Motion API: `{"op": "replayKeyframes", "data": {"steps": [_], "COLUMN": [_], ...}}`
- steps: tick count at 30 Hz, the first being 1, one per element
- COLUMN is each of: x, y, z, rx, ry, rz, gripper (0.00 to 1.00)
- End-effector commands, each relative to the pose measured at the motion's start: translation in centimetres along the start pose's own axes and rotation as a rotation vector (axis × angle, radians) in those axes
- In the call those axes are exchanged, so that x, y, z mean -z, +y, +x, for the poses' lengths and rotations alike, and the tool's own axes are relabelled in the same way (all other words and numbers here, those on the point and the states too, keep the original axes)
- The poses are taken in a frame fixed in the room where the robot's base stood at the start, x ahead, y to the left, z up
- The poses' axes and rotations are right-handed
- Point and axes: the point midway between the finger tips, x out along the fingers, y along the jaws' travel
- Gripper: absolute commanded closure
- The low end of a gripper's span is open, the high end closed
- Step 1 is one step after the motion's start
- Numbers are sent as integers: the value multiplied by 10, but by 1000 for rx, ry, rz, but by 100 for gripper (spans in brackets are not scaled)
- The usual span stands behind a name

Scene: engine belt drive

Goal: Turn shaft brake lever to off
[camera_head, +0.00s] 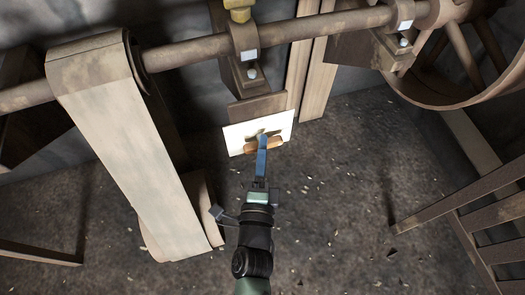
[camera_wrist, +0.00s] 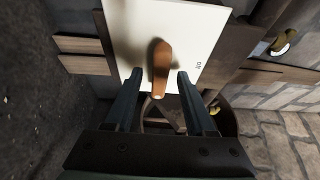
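The shaft brake lever has a brown-orange handle (camera_wrist: 161,62) on a white plate (camera_wrist: 125,22). In the wrist view the handle points down the picture, between my two fingertips, with a gap showing on each side. My gripper (camera_wrist: 160,76) is open around it. Small lettering that looks like "off" (camera_wrist: 198,65) stands on the plate to the right of the handle. In the head view the plate (camera_head: 285,122) is low at the centre, and my gripper (camera_head: 262,142) covers part of the lever handle (camera_head: 277,144).
A horizontal shaft (camera_head: 320,26) runs above the plate, with a wide pale belt (camera_head: 130,150) hanging at the left. A large spoked wheel (camera_head: 440,85) is at the upper right. A slatted wooden frame (camera_head: 470,205) stands at the right. The floor around my arm is mostly clear.

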Motion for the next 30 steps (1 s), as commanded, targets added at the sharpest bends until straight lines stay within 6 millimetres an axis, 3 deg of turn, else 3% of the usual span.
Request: {"op": "replayKeyframes", "data": {"steps": [1,9,22,30], "x": [0,0,0,0], "y": [0,0,2,7], "z": [0,0,-1,-1], "rx": [0,0,11,66], "ry": [0,0,0,-1], "rz": [0,0,-24,-157], "gripper": [52,100,100,100]}}
